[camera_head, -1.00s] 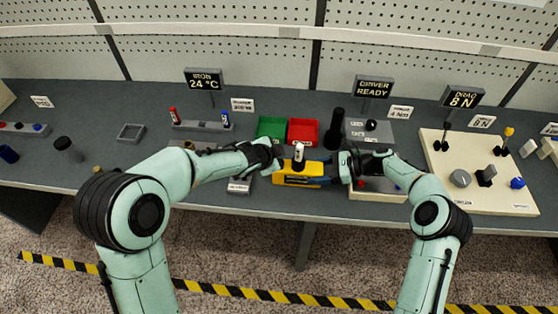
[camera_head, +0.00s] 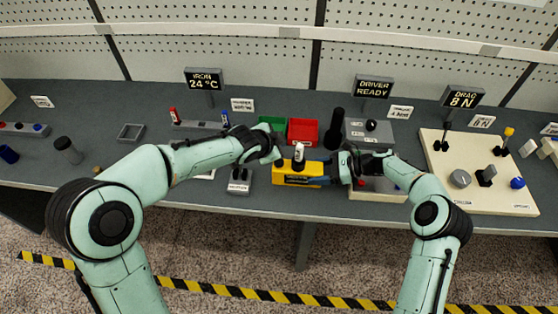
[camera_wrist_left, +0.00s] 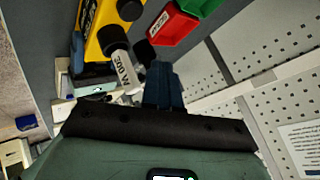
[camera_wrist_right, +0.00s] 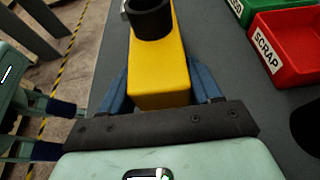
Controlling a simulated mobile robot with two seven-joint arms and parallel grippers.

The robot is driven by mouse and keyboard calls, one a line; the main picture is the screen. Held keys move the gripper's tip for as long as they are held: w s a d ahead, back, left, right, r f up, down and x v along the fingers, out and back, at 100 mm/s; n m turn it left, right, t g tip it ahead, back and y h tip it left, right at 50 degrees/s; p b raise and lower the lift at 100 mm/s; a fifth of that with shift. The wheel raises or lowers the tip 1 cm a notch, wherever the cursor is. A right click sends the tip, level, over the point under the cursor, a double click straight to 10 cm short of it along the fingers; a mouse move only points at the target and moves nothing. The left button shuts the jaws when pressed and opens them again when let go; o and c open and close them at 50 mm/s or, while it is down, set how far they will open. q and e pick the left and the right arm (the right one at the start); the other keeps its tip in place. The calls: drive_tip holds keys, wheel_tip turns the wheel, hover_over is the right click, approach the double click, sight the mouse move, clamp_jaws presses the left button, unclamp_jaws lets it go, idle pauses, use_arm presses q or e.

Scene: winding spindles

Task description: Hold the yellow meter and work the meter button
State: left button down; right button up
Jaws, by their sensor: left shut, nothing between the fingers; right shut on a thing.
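The yellow meter (camera_head: 297,178) lies on the bench near its front edge, with a white and black upright piece (camera_head: 299,153) on it. My right gripper (camera_head: 331,174) is shut on the meter's right end; the right wrist view shows blue fingers on both sides of the yellow body (camera_wrist_right: 160,75). My left gripper (camera_head: 277,158) is shut and empty, just left of and above the meter. In the left wrist view its blue fingers (camera_wrist_left: 163,85) are together beside the white piece marked "300 VA" (camera_wrist_left: 121,68). I cannot make out the meter button.
A green bin (camera_head: 270,124) and a red bin (camera_head: 303,132) stand behind the meter. A small grey block (camera_head: 239,181) with a label is to its left. A cream board (camera_head: 490,200) with knobs and levers is at the right.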

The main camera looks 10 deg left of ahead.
drive_tip(key=shift+f, duration=0.2)
drive_tip(key=o, duration=1.3)
drive_tip(key=shift+r, duration=0.1)
